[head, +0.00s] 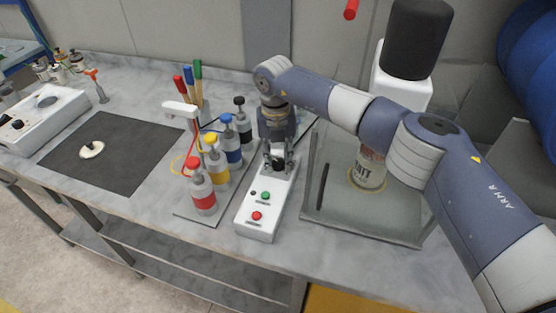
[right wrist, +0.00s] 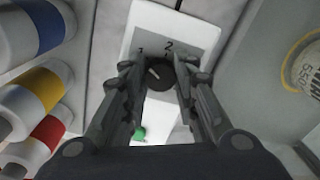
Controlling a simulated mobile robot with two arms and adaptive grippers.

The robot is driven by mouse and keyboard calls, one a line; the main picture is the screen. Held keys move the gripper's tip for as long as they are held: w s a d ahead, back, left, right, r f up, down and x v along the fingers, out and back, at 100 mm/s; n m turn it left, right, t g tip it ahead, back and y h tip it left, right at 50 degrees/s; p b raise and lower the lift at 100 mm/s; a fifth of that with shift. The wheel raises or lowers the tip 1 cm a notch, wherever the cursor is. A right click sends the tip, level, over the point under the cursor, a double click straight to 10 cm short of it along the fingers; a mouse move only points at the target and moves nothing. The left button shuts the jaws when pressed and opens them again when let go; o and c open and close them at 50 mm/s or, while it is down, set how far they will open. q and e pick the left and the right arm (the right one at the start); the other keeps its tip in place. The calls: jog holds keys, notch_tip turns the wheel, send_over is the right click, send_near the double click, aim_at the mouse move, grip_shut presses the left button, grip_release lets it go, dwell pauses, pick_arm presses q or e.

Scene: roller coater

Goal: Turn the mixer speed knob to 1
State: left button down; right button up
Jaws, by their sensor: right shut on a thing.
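The control box (head: 273,208) is white, with a green button and a red button at its near end. My right gripper (head: 277,168) points down over its far part and hides the knob in the head view. In the right wrist view the dark round knob (right wrist: 160,74) sits between the fingertips of my right gripper (right wrist: 159,76), which is shut on it. The knob's pale pointer mark slants to the upper left. A "2" (right wrist: 168,45) is printed above the knob. A numeral to its left is too small to read surely. My left gripper is not in view.
Bottles with red, yellow, blue and black caps (head: 203,190) stand close left of the control box. A mixer (head: 405,92) with a can (head: 368,170) on a grey tray (head: 385,226) stands to the right. A dark mat (head: 110,165) lies further left.

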aim_at(277, 162)
jog(key=shift+w+r, duration=0.1)
jog(key=shift+r, duration=0.1)
dwell(0.3)
jog(key=o, duration=0.8)
jog(key=shift+o, duration=1.4)
jog(key=shift+f, duration=0.1)
notch_tip(277, 162, up, 12)
jog(key=shift+a, duration=0.2)
